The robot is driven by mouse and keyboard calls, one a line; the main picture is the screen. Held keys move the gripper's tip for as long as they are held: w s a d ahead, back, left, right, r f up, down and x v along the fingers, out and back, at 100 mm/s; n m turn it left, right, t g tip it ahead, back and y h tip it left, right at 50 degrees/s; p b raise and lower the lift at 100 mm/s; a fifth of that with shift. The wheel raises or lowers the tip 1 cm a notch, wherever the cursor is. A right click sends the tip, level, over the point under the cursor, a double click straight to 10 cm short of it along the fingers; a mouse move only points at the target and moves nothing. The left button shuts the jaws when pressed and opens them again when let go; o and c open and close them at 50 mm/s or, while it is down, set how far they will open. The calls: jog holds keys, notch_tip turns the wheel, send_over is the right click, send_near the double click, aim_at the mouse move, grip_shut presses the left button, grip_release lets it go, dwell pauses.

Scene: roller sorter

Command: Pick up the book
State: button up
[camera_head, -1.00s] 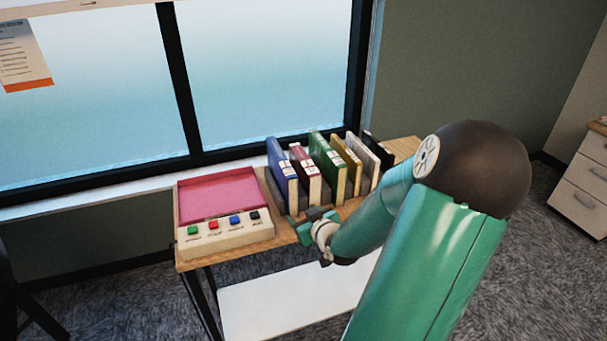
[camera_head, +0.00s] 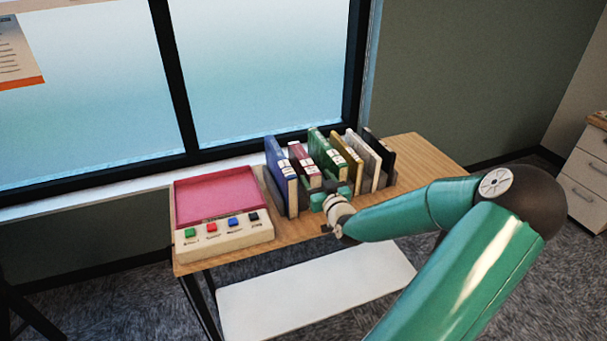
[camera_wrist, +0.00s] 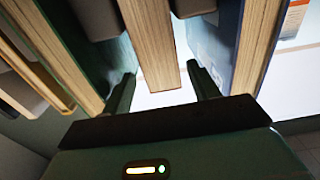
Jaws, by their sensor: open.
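Several upright books stand in a row on the wooden table: blue (camera_head: 281,172), dark red (camera_head: 304,165), green (camera_head: 327,152), tan (camera_head: 346,158), white (camera_head: 364,157) and black (camera_head: 378,150). My gripper (camera_head: 329,194) is at the front of the row, near the dark red and green books. In the wrist view, my open gripper (camera_wrist: 161,75) has one finger on each side of the end of a book (camera_wrist: 152,40). Its pale page edges face me, with gaps to both fingers. By its place between the blue and green books, it seems the dark red one.
Neighbouring books stand close outside both fingers. A box with a pink tray (camera_head: 217,193) and several coloured buttons sits at the table's left. The wooden table (camera_head: 425,160) is clear at the right. A window is behind; a drawer cabinet (camera_head: 587,180) stands far right.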

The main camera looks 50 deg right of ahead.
aim_at(309, 168)
jog(key=x, duration=0.5)
jog(key=shift+w, duration=0.45)
jog(key=shift+r, duration=0.1)
grip_shut()
